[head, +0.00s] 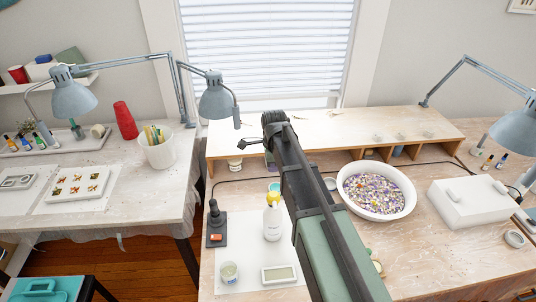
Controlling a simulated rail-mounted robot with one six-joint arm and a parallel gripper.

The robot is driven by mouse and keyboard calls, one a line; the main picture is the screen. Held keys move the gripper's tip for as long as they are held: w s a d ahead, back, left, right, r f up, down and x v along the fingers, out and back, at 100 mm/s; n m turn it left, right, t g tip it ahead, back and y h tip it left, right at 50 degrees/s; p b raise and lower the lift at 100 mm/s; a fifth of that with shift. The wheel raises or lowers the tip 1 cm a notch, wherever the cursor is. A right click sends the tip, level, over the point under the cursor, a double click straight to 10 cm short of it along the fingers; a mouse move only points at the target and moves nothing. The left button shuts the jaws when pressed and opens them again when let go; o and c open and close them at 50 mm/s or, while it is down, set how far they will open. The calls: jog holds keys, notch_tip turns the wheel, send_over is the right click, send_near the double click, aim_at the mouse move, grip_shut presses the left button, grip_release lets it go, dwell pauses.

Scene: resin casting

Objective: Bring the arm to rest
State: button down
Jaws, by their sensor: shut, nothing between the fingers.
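My arm reaches up from the bottom middle of the head view, over the right-hand workbench (450,255). Its far end is above the front of the raised wooden shelf. My gripper (243,147) shows only as a small dark shape to the left of that end, with nothing seen in it. It is shut and apart from the things on the bench. Part of it is hidden behind the arm.
The wooden shelf (330,130) lies beyond. Lamps (215,97) overhang both sides.

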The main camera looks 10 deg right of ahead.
jog(key=s+f+n+b, duration=0.5)
jog(key=s+n, duration=0.4)
jog(key=s, duration=0.1)
jog(key=s+f+n+b, duration=0.6)
jog(key=s+n, duration=0.4)
jog(key=shift+s, duration=0.35)
